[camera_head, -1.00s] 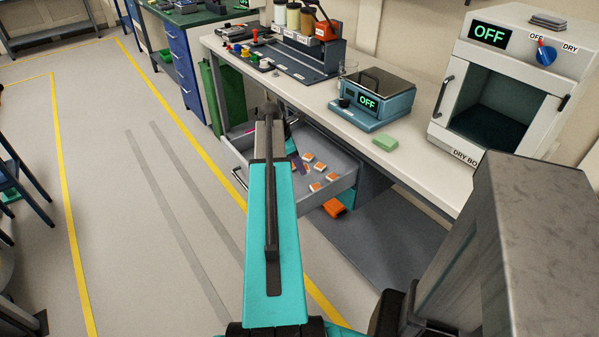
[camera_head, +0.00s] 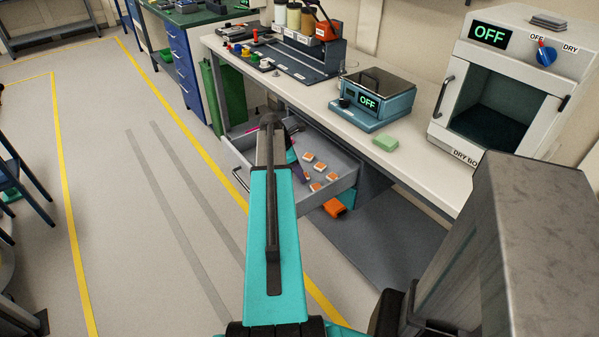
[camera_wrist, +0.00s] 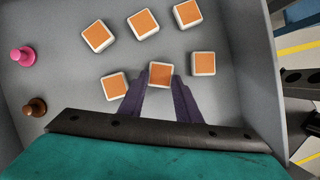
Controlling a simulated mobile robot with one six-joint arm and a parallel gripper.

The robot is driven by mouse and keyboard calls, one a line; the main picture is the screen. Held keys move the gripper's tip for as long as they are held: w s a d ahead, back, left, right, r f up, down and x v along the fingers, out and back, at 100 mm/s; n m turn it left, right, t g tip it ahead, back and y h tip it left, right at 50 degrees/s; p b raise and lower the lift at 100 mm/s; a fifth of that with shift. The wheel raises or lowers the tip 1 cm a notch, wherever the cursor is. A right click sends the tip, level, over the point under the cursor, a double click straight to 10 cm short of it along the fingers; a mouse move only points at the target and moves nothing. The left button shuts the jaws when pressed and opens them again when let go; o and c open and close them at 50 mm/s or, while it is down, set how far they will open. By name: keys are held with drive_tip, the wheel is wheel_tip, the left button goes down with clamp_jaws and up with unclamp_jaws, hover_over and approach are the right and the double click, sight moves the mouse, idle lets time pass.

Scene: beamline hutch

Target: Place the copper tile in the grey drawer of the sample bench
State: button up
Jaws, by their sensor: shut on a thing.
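The open grey drawer (camera_head: 334,155) hangs out under the white sample bench, with several copper-topped, white-sided tiles on its floor. The wrist view looks down into the drawer (camera_wrist: 62,75). There my gripper (camera_wrist: 160,82) has its two purple fingers on either side of one copper tile (camera_wrist: 160,72) and is shut on it. This tile is in line with the drawer's other tiles, such as one copper tile (camera_wrist: 115,86) to its left and another copper tile (camera_wrist: 203,64) to its right. I cannot tell whether the held tile touches the drawer floor. In the head view my arm hides part of the drawer.
A pink peg (camera_wrist: 22,56) and a brown peg (camera_wrist: 36,107) stand at the drawer's left side. An orange object (camera_head: 334,207) lies below the drawer.

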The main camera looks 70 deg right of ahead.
drive_tip(key=o, duration=1)
drive_tip(key=shift+r, duration=0.2)
drive_tip(key=shift+v, duration=5.95)
drive_tip(key=shift+w, duration=0.1)
